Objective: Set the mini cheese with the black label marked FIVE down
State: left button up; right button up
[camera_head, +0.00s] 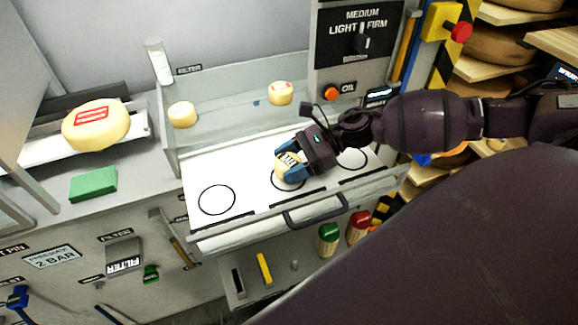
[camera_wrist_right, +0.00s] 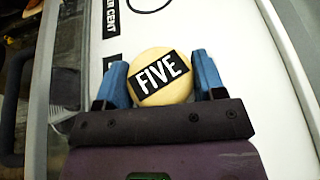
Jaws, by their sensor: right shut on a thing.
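The mini cheese with the black FIVE label (camera_head: 284,171) is small, round and pale yellow. In the right wrist view the mini cheese (camera_wrist_right: 160,78) sits between two blue fingers, its label reading FIVE. My right gripper (camera_head: 303,157) is shut on it, over the middle of three black circles on the white tray (camera_head: 243,180). The middle circle (camera_head: 289,187) is partly hidden by the cheese and gripper. I cannot tell whether the cheese touches the tray. My left gripper is not in view.
The left circle (camera_head: 216,200) is empty. Clear walls and a front handle (camera_head: 316,212) bound the tray.

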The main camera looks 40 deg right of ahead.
jog(key=shift+f, duration=0.75)
jog(key=shift+f, duration=0.2)
jog(key=o, duration=1.1)
jog(key=shift+r, duration=0.1)
jog(key=shift+c, duration=0.2)
